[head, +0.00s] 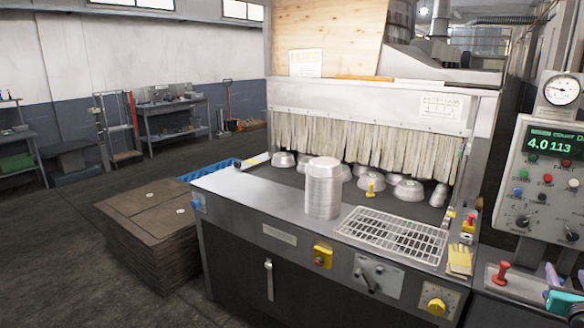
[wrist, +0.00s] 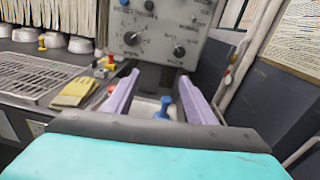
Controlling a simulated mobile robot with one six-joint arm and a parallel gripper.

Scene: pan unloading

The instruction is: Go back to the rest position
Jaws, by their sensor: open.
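My gripper (wrist: 160,98) is open, with its two lilac fingers apart and nothing between them in the wrist view. At the lower right of the head view, part of my gripper (head: 556,283) shows beside the machine, below the control panel. A stack of metal pans (head: 323,188) stands upright on the machine's steel top (head: 250,195), well to the left of my gripper. Several upturned pans (head: 409,190) sit farther back by the strip curtain (head: 365,145).
A wire rack (head: 392,235) and yellow gloves (head: 459,260) lie on the machine top. A control panel (head: 548,180) with a gauge (head: 562,90) stands at the right. A red-knobbed lever (head: 501,270) is close to my gripper. A stack of brown boards (head: 150,225) stands left.

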